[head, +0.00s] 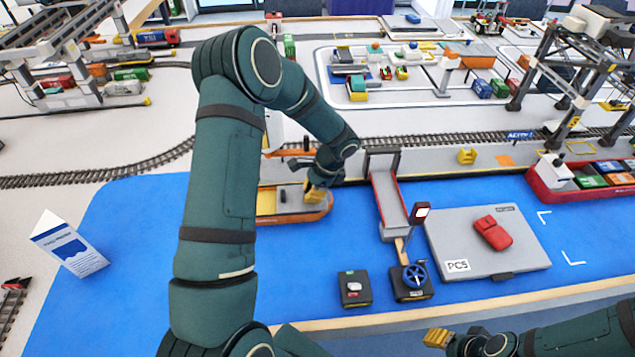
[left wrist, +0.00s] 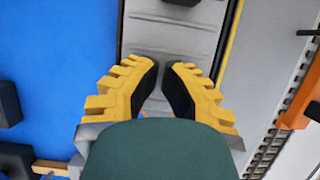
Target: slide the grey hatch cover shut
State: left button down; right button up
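The grey hatch cover (head: 291,199) lies on the orange-hulled barge (head: 295,219), with a dark upright knob on top. In the left wrist view the ribbed grey cover (left wrist: 172,38) runs away from the fingers, and a dark knob (left wrist: 183,2) shows at the top edge. My left gripper (head: 315,194) is over the right end of the barge, beside the cover and apart from the knob. Its fingertips (left wrist: 160,66) are nearly together with nothing between them. My right gripper (head: 437,338) is at the bottom right, away from the barge; its finger gap cannot be made out.
A grey ramp (head: 390,200) with red sides stands right of the barge. A blue handwheel (head: 415,275) and a dark switch box (head: 354,289) are in front. A grey plate (head: 470,250) bears a red piece (head: 492,233). The quay with rails lies behind.

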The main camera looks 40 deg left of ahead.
aim_at(292, 201)
pick_arm(q)
jog(key=shift+s+a+f, duration=0.15)
jog(key=shift+s+a, duration=0.55)
jog(key=shift+a, duration=0.1)
jog(key=shift+s+a+f, duration=0.1)
jog(key=shift+s+a, duration=0.55)
jog(key=shift+a, duration=0.15)
pick_arm(e)
jog(key=shift+w+f, duration=0.1)
jog(key=shift+f, duration=0.1)
pick_arm(q)
jog(key=s+a, duration=0.2)
jog(key=a, duration=0.1)
jog(key=s+a, duration=0.6)
jog(key=shift+a, duration=0.2)
pick_arm(e)
jog(key=shift+r, duration=0.4)
